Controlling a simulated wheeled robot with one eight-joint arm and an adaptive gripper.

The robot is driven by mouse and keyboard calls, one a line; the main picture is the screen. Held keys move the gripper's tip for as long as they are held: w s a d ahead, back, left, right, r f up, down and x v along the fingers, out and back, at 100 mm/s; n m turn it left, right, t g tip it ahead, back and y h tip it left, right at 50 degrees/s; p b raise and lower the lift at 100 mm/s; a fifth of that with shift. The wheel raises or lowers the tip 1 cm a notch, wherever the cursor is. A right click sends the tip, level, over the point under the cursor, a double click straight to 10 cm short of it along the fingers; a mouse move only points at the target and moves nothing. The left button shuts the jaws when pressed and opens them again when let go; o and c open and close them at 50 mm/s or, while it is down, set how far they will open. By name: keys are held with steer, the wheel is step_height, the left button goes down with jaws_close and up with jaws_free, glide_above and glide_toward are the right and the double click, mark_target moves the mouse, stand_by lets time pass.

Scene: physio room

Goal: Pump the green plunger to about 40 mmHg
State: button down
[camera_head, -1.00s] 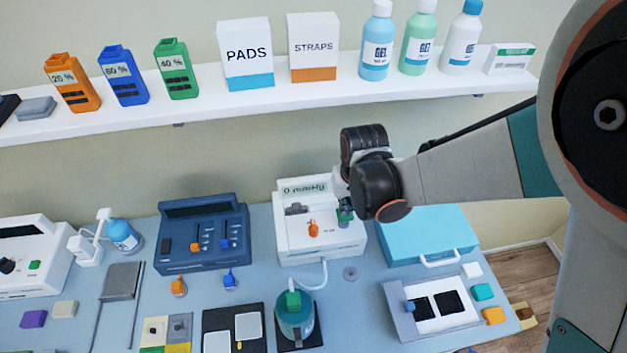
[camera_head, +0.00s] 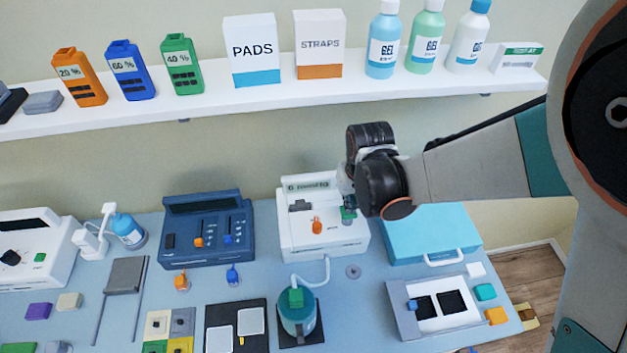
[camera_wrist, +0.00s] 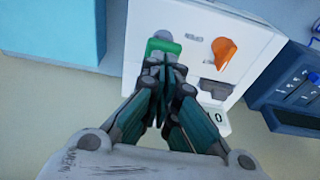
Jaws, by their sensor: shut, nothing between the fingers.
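The white pump unit (camera_head: 290,243) stands on the table below my wrist, with an orange knob (camera_head: 317,226) on its top. The green plunger (camera_head: 348,214) is at the unit's right side, just under my gripper (camera_head: 346,198). In the wrist view the green plunger (camera_wrist: 163,45) has a grey top and lies just beyond the fingertips of my gripper (camera_wrist: 164,72). The fingers are shut with nothing between them. I cannot tell whether they touch the plunger.
A dark blue console (camera_head: 205,255) stands left of the unit and a light blue case (camera_head: 420,235) right of it. A teal jar (camera_head: 297,317) on a dark pad stands in front, joined by a white tube (camera_head: 325,272). A shelf (camera_head: 230,98) with bottles and boxes runs above.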

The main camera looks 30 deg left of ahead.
steer(key=shift+f, duration=0.2)
steer(key=shift+f+b, duration=2.05)
steer(key=shift+f, duration=0.05)
steer(key=shift+r, duration=0.1)
steer(key=shift+r+p, duration=1.35)
steer(key=shift+r, duration=0.9)
steer(key=shift+f, duration=0.1)
